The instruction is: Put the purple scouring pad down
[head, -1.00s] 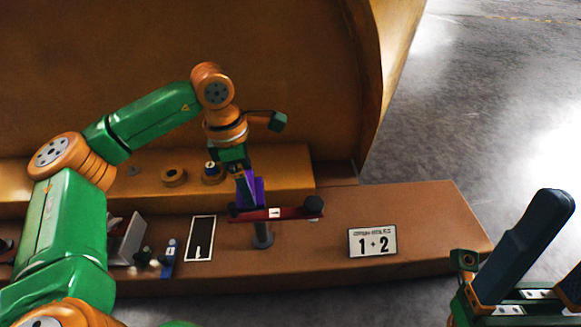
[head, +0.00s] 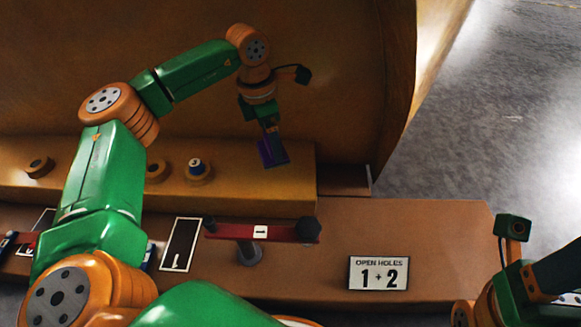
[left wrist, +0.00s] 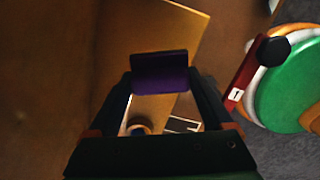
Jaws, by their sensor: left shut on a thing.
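The purple scouring pad (head: 272,152) is held in my left gripper (head: 269,131), which points down over the right part of the raised tan ledge (head: 240,188) in the head view. In the left wrist view the pad (left wrist: 159,75) sits between the two dark fingers (left wrist: 160,88), with the ledge (left wrist: 185,40) behind it. I cannot tell whether the pad touches the ledge. Of my right arm only part shows at the lower right of the head view; its fingers are out of frame.
Round castings, one with a blue-and-white top (head: 196,167), stand on the ledge left of the pad. A red bar (head: 262,231) with dark ends stands on a grey post in front. A sign (head: 378,273) reads "OPEN HOLES 1 + 2". A black white-edged panel (head: 181,244) lies left.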

